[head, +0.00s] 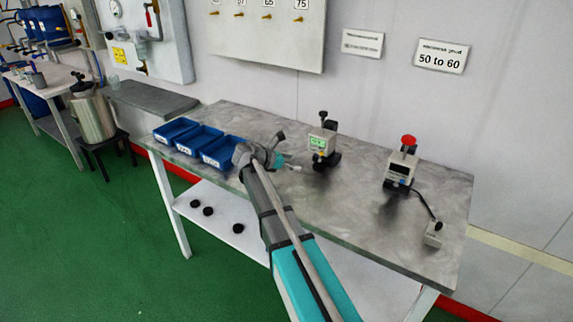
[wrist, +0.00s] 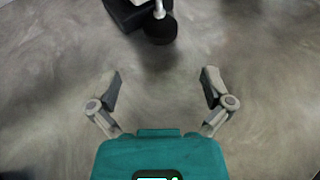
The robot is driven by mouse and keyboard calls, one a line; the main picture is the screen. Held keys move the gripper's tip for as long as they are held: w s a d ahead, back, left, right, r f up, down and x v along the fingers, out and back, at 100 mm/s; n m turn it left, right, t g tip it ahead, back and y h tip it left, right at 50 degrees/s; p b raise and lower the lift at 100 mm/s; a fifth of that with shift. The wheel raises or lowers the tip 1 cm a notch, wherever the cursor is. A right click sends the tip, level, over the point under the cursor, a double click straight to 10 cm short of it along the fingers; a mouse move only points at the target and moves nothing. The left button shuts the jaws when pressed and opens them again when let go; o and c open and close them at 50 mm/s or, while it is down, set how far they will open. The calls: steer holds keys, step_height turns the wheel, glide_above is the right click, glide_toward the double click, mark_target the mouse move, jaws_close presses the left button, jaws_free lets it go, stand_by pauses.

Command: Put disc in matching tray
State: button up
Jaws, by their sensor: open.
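A black disc (wrist: 158,27) sits under the pale probe of a gauge at the top of the wrist view. The gauge with a green display (head: 318,143) stands on the grey table in the head view. My gripper (wrist: 160,88) is open and empty over bare tabletop, just short of the disc; in the head view my gripper (head: 290,164) is left of the gauge. Three blue trays (head: 177,130) with white labels stand in a row at the table's left; the label text is too small to read. My arm partly covers the nearest tray.
Several black discs (head: 238,228) lie on the white lower shelf. A second device with a red knob (head: 402,165) stands to the right, cabled to a small box (head: 433,236). A wall sign (head: 441,57) reads 50 to 60.

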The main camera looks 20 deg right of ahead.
mark_target(318, 166)
steer(key=b+x, duration=0.3)
steer(key=x, duration=0.7)
steer(key=c, duration=1.1)
steer(key=shift+o, duration=0.2)
steer(key=shift+s, duration=0.1)
steer(key=shift+s+a, duration=0.1)
steer(key=shift+a, duration=0.05)
